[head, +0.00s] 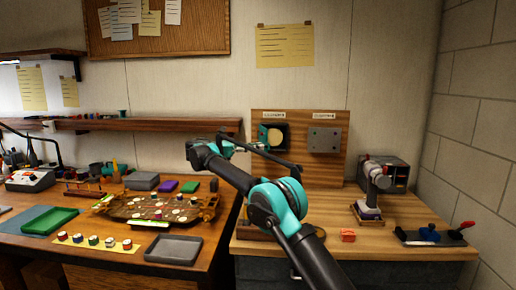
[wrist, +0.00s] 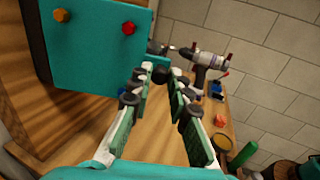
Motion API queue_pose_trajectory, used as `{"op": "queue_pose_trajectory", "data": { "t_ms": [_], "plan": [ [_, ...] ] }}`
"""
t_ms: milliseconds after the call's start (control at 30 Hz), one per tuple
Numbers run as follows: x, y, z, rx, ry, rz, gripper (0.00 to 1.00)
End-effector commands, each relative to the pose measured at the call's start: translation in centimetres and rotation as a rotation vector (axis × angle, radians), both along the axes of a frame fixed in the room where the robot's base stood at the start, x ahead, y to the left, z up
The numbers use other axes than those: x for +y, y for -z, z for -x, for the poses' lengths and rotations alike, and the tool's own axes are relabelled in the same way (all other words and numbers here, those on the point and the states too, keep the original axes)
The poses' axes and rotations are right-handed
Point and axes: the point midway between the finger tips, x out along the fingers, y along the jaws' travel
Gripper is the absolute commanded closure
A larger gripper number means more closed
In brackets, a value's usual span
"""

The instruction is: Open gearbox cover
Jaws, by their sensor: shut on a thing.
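The teal gearbox cover (wrist: 95,48) fills the upper left of the wrist view, with an orange knob and a red knob on its face. In the head view the cover (head: 263,134) stands out at the left side of the left-hand box (head: 283,132) on the upright wooden board, and a pale round inside shows beside it. My gripper (wrist: 160,80) is shut on a small dark knob (wrist: 160,72) at the cover's edge. In the head view my gripper is small and partly hidden by my arm, just below the cover.
A grey closed panel (head: 324,140) is to the right on the same board. A drill (head: 375,180) stands upright on the right bench, with a red block (head: 347,236) and a dark tool tray (head: 432,237) in front. The left table holds trays and many small parts.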

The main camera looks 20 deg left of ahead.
Motion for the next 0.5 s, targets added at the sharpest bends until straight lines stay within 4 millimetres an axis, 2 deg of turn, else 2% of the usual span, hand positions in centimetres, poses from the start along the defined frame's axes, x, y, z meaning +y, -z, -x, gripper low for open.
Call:
{"op": "queue_pose_trajectory", "data": {
  "t_ms": [267,300,433,500],
  "plan": [
    [-0.03,0.01,-0.01,0.0,0.001,0.0,1.0],
    [-0.03,0.01,-0.02,0.0,0.001,0.0,0.8],
    [-0.04,0.0,-0.03,0.0,0.0,0.0,0.64],
    [-0.04,0.0,-0.03,0.0,0.0,0.0,0.61]
  ]
}}
